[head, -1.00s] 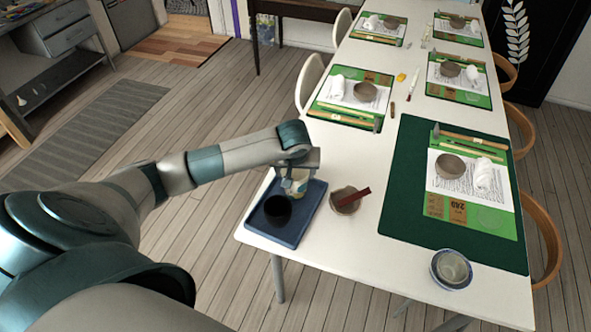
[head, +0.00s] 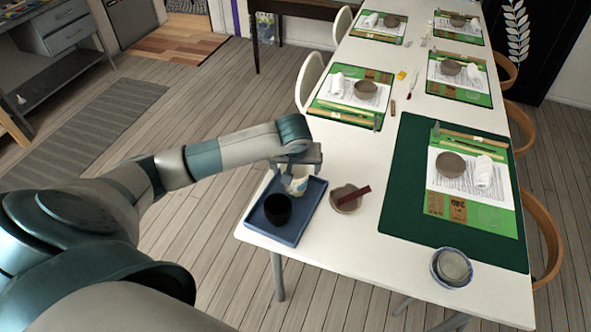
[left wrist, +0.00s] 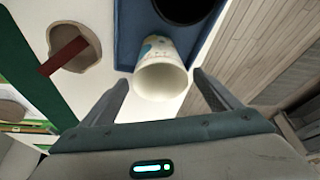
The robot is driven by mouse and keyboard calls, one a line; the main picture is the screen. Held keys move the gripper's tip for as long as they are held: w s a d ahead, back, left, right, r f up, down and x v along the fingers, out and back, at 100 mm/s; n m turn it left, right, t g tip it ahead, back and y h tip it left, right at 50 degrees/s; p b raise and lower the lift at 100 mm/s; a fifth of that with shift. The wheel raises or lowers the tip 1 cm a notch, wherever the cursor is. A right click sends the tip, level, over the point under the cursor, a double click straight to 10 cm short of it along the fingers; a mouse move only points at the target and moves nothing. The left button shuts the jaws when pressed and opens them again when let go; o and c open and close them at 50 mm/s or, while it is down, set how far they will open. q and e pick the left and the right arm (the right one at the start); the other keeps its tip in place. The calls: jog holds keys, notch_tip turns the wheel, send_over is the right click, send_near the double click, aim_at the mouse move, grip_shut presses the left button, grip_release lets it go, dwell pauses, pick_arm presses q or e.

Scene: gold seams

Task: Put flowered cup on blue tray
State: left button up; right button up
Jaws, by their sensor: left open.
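The flowered cup (head: 297,181) is pale with coloured marks and stands on the blue tray (head: 290,235), toward its far end. In the left wrist view the cup (left wrist: 160,72) sits between the spread fingers of my left gripper (left wrist: 160,92), with a gap on each side. The blue tray also shows there (left wrist: 128,40). In the head view my left gripper (head: 291,172) is just above and behind the cup, open and partly hiding it. A black cup (head: 277,210) stands on the same tray, nearer the front. My right gripper is not in view.
A grey-brown bowl with a dark red stick (head: 345,199) stands right of the tray. A blue-rimmed bowl (head: 451,268) is near the table's front right, by the dark green mat (head: 400,215). The white table (head: 330,240) is clear in front.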

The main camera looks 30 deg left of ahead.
pick_arm(q)
jog(key=b+v, duration=0.2)
jog(key=v, duration=0.7)
jog(key=shift+r, duration=0.25)
jog(key=shift+s+d+r, duration=0.15)
jog(key=shift+s+r, duration=0.15)
jog(key=shift+r, duration=0.2)
